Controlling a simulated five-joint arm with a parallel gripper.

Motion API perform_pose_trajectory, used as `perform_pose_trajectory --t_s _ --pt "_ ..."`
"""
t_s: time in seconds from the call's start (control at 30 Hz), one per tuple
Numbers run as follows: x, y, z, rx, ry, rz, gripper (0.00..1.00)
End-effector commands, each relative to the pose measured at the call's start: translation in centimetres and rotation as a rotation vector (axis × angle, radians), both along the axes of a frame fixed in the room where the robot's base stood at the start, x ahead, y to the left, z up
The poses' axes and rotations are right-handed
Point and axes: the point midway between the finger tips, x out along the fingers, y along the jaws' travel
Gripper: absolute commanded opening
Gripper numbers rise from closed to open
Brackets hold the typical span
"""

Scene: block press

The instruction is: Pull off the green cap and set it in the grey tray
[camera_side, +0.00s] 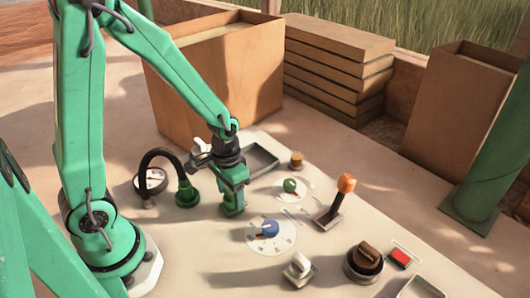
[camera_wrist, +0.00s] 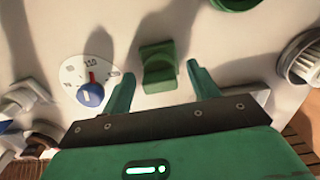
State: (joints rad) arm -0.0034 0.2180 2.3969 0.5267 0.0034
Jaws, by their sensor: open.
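A green block-like piece with a wider base, which looks like the green cap (camera_wrist: 158,66), stands on the pale panel in the wrist view. My gripper (camera_wrist: 158,82) is open, with one finger on each side of this piece and visible gaps between. In the side view my gripper (camera_side: 233,208) is low over the panel, and it hides most or all of the piece there. The grey tray (camera_side: 270,164) lies behind and to the right of my gripper in the side view. Its visible part looks empty.
A black hose with a green end (camera_side: 187,194) arches beside a gauge (camera_side: 150,180), left of my gripper. A blue knob (camera_side: 270,229), a green knob (camera_side: 290,185) and an orange-topped lever (camera_side: 346,184) stand to the right. A tall box (camera_side: 225,75) rises behind.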

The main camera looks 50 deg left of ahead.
Motion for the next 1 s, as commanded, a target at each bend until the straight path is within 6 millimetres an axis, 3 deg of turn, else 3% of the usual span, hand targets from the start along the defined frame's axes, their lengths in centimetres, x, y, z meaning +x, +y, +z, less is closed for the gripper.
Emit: perform_pose_trajectory --t_s 0.17,0.47,1.0 --pt "0.01 0.0 0.01 0.0 0.0 0.0 0.6" --pt "0.0 0.0 0.01 0.0 0.0 0.0 0.01" --pt "0.05 0.0 0.87 0.0 -0.002 0.0 0.0"
